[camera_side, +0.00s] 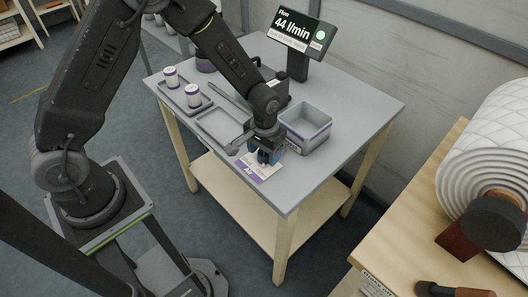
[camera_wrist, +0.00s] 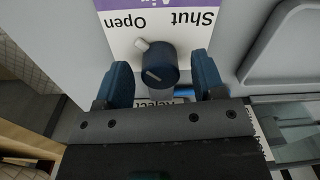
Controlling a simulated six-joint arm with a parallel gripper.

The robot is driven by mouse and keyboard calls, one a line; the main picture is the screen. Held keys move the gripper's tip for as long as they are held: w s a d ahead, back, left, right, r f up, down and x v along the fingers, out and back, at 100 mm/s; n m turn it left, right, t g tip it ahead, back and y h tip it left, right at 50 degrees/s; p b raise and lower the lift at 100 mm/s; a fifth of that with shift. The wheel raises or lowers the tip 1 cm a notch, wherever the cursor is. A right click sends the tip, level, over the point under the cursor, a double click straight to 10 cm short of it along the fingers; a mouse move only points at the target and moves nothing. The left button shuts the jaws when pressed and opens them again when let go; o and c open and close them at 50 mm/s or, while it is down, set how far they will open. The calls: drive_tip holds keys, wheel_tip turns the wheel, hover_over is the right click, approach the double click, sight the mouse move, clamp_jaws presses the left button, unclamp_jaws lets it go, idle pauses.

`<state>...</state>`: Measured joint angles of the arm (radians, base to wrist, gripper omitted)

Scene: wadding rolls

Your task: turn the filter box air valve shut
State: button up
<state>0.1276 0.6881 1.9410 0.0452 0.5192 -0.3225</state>
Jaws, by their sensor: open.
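The air valve is a round dark blue knob (camera_wrist: 158,65) with a pale tab at its upper left, on the side of the word Open. Its white and purple label plate (camera_wrist: 185,38) reads Shut and Open upside down in the wrist view; the plate also shows at the table's front in the side view (camera_side: 262,171). My gripper (camera_wrist: 162,82) is open, with one blue finger on each side of the knob and visible gaps between. In the side view my gripper (camera_side: 268,156) hangs low over the plate and hides the knob.
A display (camera_side: 297,30) reads 44 l/min at the back. A grey open bin (camera_side: 306,126) stands close right of my gripper. Left are a shallow tray (camera_side: 219,124) and two white canisters (camera_side: 193,95) in another tray. A big white roll (camera_side: 495,165) lies on a wooden bench at right.

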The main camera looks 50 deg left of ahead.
drive_tip(key=shift+f, duration=0.3)
drive_tip(key=shift+c, duration=0.4)
drive_tip(key=c, duration=0.8)
drive_tip(key=shift+c, duration=0.2)
